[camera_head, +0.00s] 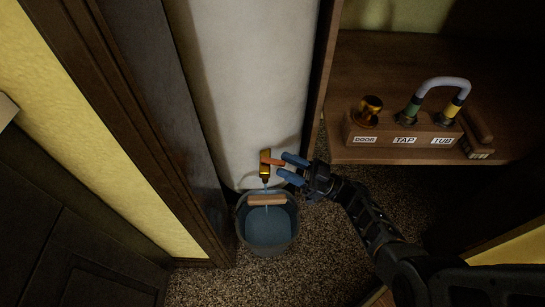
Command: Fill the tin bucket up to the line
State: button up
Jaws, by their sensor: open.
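The tin bucket (267,247) stands on the speckled floor below a brass tap on a white cylindrical tank. Its handle with a wooden grip (267,200) lies across the top of its opening. The bucket's inside looks blue, and a thin bluish stream seems to run from the tap (265,170) into it. I cannot make out the line or the water level. The tap has an orange lever (272,161). My gripper (284,168) is open, its two blue fingers just right of the tap, close to the lever. I cannot tell whether they touch it.
A wooden shelf (400,75) at right bears a block (405,143) labelled DOOR, TAP and TUB, with a grey hose (443,82) looping from TAP to TUB. The white tank (245,80) stands behind the tap. A dark door frame (150,130) is at left. Carpet (320,260) right of the bucket is clear.

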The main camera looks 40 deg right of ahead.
aim_at(276, 161)
jog(key=shift+x, duration=2.5)
jog(key=shift+f, duration=0.1)
grip_shut()
